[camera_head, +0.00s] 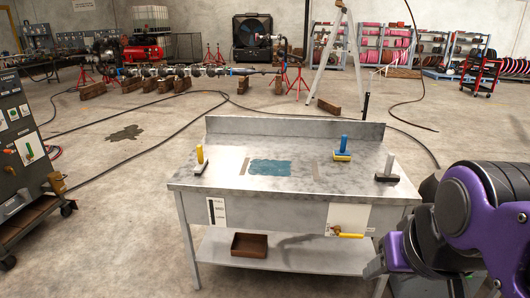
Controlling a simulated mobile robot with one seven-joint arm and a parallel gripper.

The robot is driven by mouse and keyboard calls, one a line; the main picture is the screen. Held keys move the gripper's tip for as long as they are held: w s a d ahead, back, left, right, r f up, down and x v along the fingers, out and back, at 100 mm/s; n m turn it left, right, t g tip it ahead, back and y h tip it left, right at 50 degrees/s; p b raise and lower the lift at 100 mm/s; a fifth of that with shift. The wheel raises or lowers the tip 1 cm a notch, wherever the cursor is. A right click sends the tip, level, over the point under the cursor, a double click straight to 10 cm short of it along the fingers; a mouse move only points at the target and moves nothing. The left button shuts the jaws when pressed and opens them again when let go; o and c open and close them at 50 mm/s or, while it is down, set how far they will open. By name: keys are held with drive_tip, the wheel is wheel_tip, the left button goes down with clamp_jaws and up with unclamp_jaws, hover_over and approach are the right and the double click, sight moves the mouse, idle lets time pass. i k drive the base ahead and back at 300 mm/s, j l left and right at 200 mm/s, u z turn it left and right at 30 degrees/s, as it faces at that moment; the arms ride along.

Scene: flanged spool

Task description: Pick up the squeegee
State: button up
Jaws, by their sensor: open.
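Three upright-handled tools stand on the metal workbench (228,178). One at the back right has a blue handle and yellow base (342,149). One at the right has a grey handle and dark base (388,171). The picture is too small to tell surely which is the squeegee. My gripper (378,265) shows only in part at the lower right, in front of the bench's right end, below the top and apart from all three tools. It is open, with nothing seen in it.
A blue patch (270,167) lies mid-bench between two brownish strips. The bench has a raised back edge (295,127). A brown tray (249,245) sits on the lower shelf. A yellow-handled valve (347,235) is at the bench front. Dark cabinet (20,140) at left.

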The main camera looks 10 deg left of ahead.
sight(203, 161)
drive_tip(key=i+j, duration=0.3)
drive_tip(key=j, duration=0.15)
drive_tip(key=i+j, duration=0.3)
drive_tip(key=j, duration=0.15)
drive_tip(key=i+j, duration=0.65)
drive_tip(key=j, duration=0.3)
drive_tip(key=i+j, duration=0.3)
drive_tip(key=j, duration=0.15)
